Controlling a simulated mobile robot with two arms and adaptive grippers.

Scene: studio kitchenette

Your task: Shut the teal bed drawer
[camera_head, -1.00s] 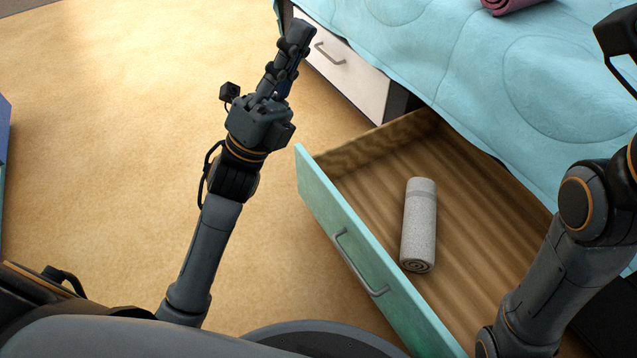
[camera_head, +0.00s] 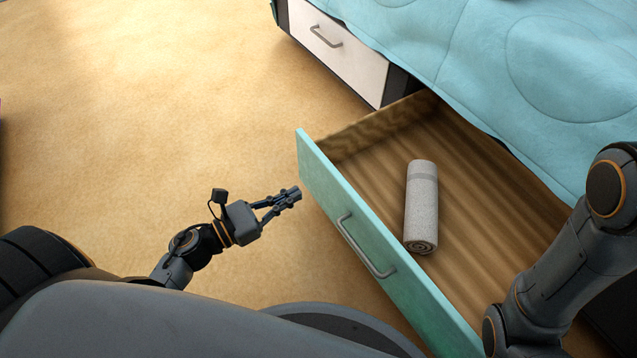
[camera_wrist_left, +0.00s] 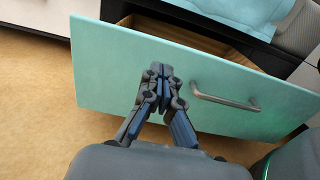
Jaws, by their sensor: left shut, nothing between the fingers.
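The teal bed drawer (camera_head: 322,185) stands pulled out from under the bed, with its wooden inside in view. Its grey bar handle (camera_head: 366,248) is on the teal front. A rolled grey towel (camera_head: 421,205) lies inside the drawer. My left gripper (camera_head: 296,194) is shut and empty, in front of the teal front and left of the handle. In the left wrist view the shut fingertips (camera_wrist_left: 160,72) point at the teal front (camera_wrist_left: 110,65), with the handle (camera_wrist_left: 225,98) to their right. Whether the tips touch the front I cannot tell. My right gripper is out of view.
A white drawer (camera_head: 335,50) sits closed under the bed beyond the teal one. The bed's light blue quilt (camera_head: 460,55) hangs over the drawer's back. My right arm covers the drawer's near right part.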

